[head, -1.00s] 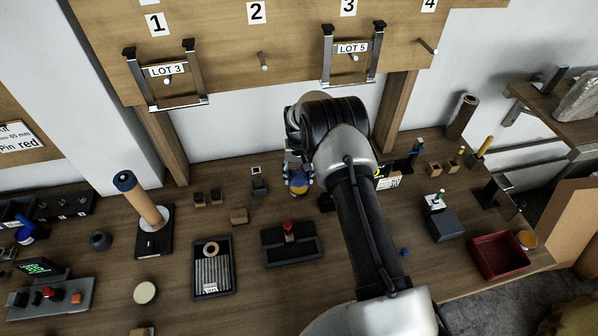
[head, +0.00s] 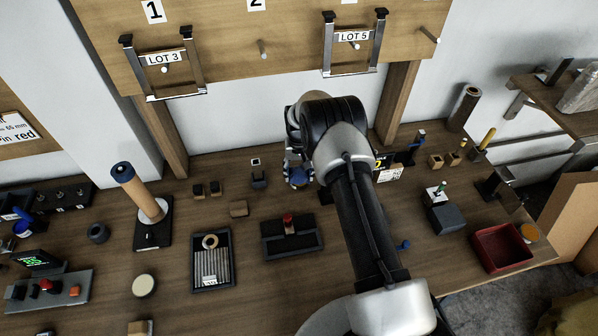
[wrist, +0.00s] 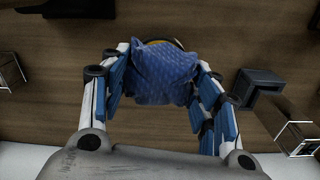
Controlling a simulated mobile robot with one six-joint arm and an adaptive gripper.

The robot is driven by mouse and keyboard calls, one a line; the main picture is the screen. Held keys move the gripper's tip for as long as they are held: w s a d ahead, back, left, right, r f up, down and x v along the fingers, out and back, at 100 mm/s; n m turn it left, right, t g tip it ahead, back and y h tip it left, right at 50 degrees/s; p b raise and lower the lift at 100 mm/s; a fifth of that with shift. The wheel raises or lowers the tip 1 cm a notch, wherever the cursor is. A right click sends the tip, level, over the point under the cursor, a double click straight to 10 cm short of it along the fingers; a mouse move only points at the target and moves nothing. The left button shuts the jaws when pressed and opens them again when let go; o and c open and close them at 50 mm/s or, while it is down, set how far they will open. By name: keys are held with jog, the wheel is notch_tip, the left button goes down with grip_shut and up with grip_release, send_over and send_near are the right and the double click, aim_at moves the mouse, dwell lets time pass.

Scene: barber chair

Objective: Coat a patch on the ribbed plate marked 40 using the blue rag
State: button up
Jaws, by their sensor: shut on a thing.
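The blue rag (wrist: 165,72) is bunched between the two fingers of my gripper (wrist: 162,88) in the wrist view. A yellow edge shows just beyond the rag; I cannot tell what it belongs to. In the head view my gripper (head: 298,178) hangs above the back middle of the bench, partly hidden by my arm. A ribbed grey plate (head: 212,266) lies in a black tray (head: 196,262) left of my gripper and nearer the front. A small label is at its front end, too small to read. A tan ring (head: 210,242) rests at its back end.
A black block with a red knob (head: 288,220) stands between the ribbed plate and my arm. A post with a tan and blue roller (head: 140,195) stands left of the plate. A round cream disc (head: 144,285) lies front left. A red bin (head: 502,247) is at right.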

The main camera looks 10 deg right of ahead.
aim_at(299, 171)
jog(key=shift+s+f+b, duration=0.1)
jog(key=shift+f+b, duration=0.55)
jog(key=shift+b, duration=0.2)
dwell(2.1)
jog(key=shift+r+p, duration=1.5)
jog(key=shift+r, duration=2.1)
jog(key=shift+f, duration=0.1)
